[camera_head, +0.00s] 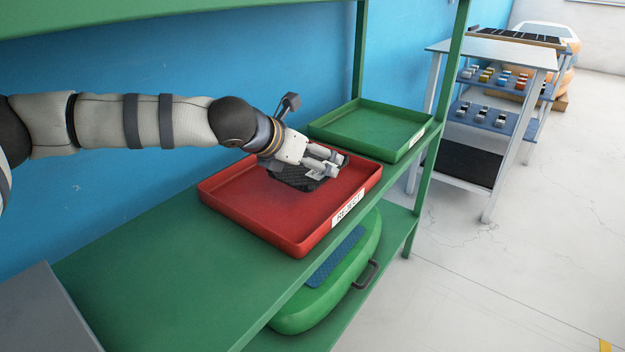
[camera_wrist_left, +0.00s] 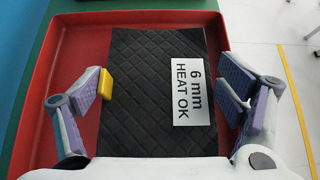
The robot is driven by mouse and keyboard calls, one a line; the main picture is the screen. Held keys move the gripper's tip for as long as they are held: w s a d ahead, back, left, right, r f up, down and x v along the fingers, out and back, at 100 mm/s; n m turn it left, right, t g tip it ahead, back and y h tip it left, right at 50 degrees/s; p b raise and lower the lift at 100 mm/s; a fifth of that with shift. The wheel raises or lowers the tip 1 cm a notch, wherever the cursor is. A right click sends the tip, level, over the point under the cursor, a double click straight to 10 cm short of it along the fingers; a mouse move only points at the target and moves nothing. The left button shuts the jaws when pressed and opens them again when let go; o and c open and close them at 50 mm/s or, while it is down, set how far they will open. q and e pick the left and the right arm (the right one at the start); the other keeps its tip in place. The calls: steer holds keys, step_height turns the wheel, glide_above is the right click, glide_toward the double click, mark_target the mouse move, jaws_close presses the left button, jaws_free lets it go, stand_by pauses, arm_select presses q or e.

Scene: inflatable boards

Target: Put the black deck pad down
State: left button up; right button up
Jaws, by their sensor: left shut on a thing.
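The black deck pad (camera_head: 290,180) is a quilted sheet with a white label reading "6 mm HEAT OK". My left gripper (camera_head: 337,165) is over the red tray (camera_head: 298,246), which has a "REJECT" label on its front wall. In the left wrist view, the gripper's fingers (camera_wrist_left: 166,90) stand wide apart at the two side edges of the pad (camera_wrist_left: 145,85), shut on it. The pad is inside the outline of the red tray (camera_wrist_left: 75,55), low over its floor; whether it touches the floor I cannot tell. My right gripper is not in view.
An empty green tray (camera_head: 365,128) stands behind the red one on the green shelf (camera_head: 190,275). A green inflatable board (camera_head: 335,285) with a handle lies on the shelf below. A trolley (camera_head: 490,50) with small parts stands at the right.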

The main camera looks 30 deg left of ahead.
mark_target(313, 174)
arm_select(q)
steer(key=shift+w+a+f, duration=0.2)
steer(key=shift+w+f, duration=0.7)
steer(key=shift+f, duration=0.2)
steer(key=f, duration=0.1)
steer(key=f+b, duration=0.1)
steer(key=f, duration=0.1)
steer(key=shift+w+a+f, duration=0.1)
steer(key=shift+w+f, duration=0.15)
steer(key=shift+f, duration=0.15)
steer(key=shift+r, duration=0.15)
steer(key=o, duration=0.4)
steer(key=shift+f, duration=0.2)
steer(key=shift+o, duration=1.4)
steer(key=shift+r, duration=0.1)
